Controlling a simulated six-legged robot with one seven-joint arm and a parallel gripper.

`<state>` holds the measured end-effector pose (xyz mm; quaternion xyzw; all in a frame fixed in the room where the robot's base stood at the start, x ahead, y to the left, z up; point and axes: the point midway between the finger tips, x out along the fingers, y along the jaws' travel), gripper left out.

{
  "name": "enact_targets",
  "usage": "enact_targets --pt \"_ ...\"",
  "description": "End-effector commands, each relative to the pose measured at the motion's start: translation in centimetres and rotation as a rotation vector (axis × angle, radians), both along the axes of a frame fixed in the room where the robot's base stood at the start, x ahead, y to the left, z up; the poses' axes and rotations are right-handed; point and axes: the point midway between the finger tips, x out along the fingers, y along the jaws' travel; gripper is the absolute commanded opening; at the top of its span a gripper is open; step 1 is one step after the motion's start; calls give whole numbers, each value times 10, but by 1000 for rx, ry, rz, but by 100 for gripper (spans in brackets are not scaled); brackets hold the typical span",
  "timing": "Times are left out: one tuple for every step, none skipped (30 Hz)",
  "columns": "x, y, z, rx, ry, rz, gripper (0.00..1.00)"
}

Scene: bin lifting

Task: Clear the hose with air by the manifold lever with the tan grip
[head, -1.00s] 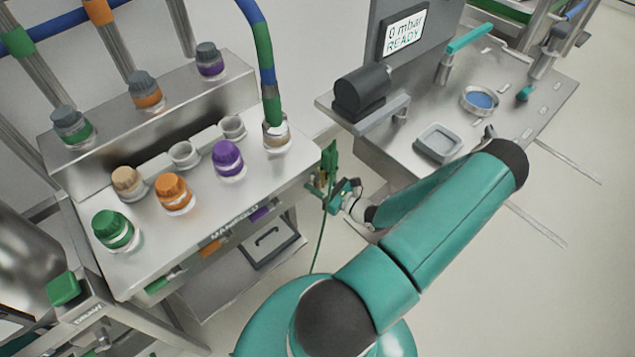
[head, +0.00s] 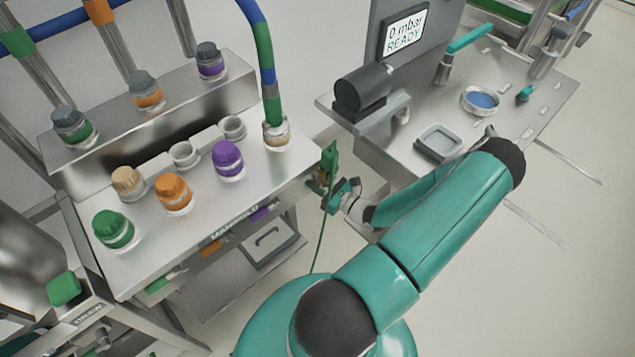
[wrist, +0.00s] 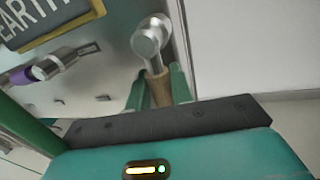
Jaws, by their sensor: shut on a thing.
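The manifold (head: 130,265) is a steel cabinet at the left in the head view. In the wrist view, the lever's tan grip (wrist: 158,90) hangs below a round steel pivot (wrist: 150,40) on the manifold's front. My gripper (wrist: 158,88) has its green fingers on either side of the tan grip and is shut on it. In the head view my gripper (head: 343,193) is at the manifold's right front corner; the grip is not clear there.
A purple-banded lever (wrist: 30,74) and an EARTH plate (wrist: 50,18) are on the manifold front, left of my gripper. Green, orange and purple caps (head: 228,158) stand on top. A steel bench (head: 500,110) with a display reading 0 mbar READY is at the right.

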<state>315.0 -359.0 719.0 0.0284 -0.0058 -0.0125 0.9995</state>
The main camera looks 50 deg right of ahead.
Motion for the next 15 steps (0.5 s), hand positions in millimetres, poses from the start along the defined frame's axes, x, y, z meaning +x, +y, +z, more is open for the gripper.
enact_targets --pt "0 2 0 24 -6 1 0" --pt "0 2 0 39 -9 1 0" --pt "1 3 0 63 -14 0 0" --pt "1 4 0 81 -18 0 0" --pt "1 5 1 101 -24 1 0" --pt "2 7 1 130 -29 1 0" --pt "2 8 1 153 -34 1 0" --pt "2 9 1 178 -40 1 0" --pt "2 11 2 211 -48 2 0" --pt "3 12 2 237 -53 1 0" --pt "3 13 2 265 -60 1 0" --pt "3 15 3 301 -69 1 0" --pt "4 16 3 329 -74 2 0" --pt "4 17 4 356 -80 2 0" --pt "4 18 5 393 -90 1 0"
